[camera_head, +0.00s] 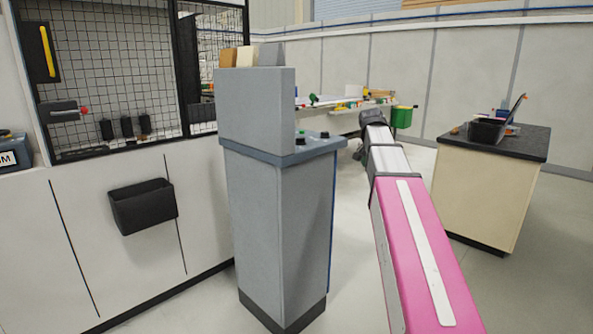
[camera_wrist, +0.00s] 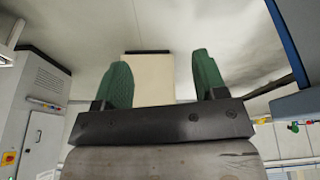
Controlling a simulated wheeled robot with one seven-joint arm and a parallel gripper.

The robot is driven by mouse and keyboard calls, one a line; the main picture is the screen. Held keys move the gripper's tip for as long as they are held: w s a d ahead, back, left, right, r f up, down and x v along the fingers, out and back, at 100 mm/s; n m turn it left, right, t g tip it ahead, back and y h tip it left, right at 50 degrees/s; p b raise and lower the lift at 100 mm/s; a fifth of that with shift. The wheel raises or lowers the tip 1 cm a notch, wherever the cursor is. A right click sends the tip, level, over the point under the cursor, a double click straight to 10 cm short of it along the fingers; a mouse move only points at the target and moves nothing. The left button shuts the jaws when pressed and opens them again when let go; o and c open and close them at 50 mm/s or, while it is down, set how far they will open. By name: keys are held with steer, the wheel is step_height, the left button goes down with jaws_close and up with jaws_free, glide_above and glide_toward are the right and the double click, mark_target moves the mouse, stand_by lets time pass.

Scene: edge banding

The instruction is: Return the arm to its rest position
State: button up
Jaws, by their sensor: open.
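My arm (camera_head: 415,235), pink with a white stripe, reaches forward from the lower right of the head view, to the right of the grey control pedestal. In the wrist view my gripper (camera_wrist: 162,78) shows two green fingers spread wide apart. Nothing is held between them. A cream surface with a dark strip shows beyond the gap, at a distance.
The grey control pedestal (camera_head: 275,210) stands close to my arm's left. A cream cabinet with a dark top (camera_head: 490,185) stands to the right, carrying a black bin (camera_head: 486,132). Open floor lies between pedestal and cabinet.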

steer(key=s+a+f+n+g+y, duration=0.1)
steer(key=s+a+f+n, duration=0.1)
steer(key=s+f, duration=0.5)
steer(key=s+a+f+n, duration=0.2)
steer(key=s+f, duration=0.6)
steer(key=f, duration=1.1)
steer(key=s+a+f+n+g+y, duration=0.1)
steer(key=s+a+f+n, duration=0.2)
steer(key=f, duration=1)
steer(key=s+a, duration=0.2)
steer(key=s, duration=0.2)
steer(key=shift+s+a+f+g+y, duration=0.2)
steer(key=shift+a+f+g+y, duration=0.1)
